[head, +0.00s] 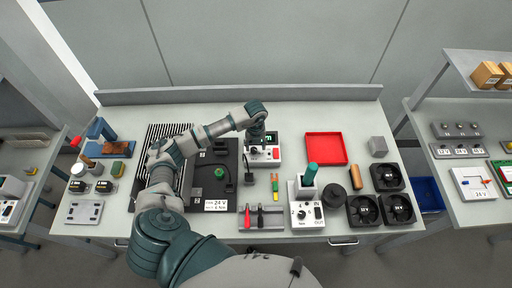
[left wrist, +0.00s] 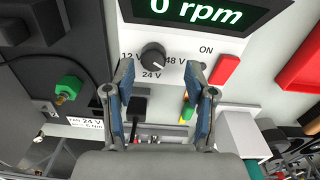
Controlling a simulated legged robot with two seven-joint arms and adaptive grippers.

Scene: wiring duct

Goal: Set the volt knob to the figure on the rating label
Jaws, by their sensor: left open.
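The volt knob (left wrist: 153,57) is a round black knob on the white front of the control box (head: 264,155). In the left wrist view the marks 12 V, 24 V and 48 V stand left of, below and right of it. I cannot tell its setting. The rating label (head: 216,204) on the dark board shows 24 V; part of it shows in the left wrist view (left wrist: 87,122). My left gripper (left wrist: 160,75) is open and empty, its fingertips on either side of the knob in the picture, apparently apart from it. In the head view it points down over the box (head: 256,130). My right gripper is not in view.
The box has a green display (left wrist: 210,12) reading 0 rpm and a red switch (left wrist: 225,69) marked ON. A green knob (head: 220,171) is on the dark board. A red tray (head: 326,164), a white dial box (head: 305,216) and black fans (head: 363,210) stand to the right.

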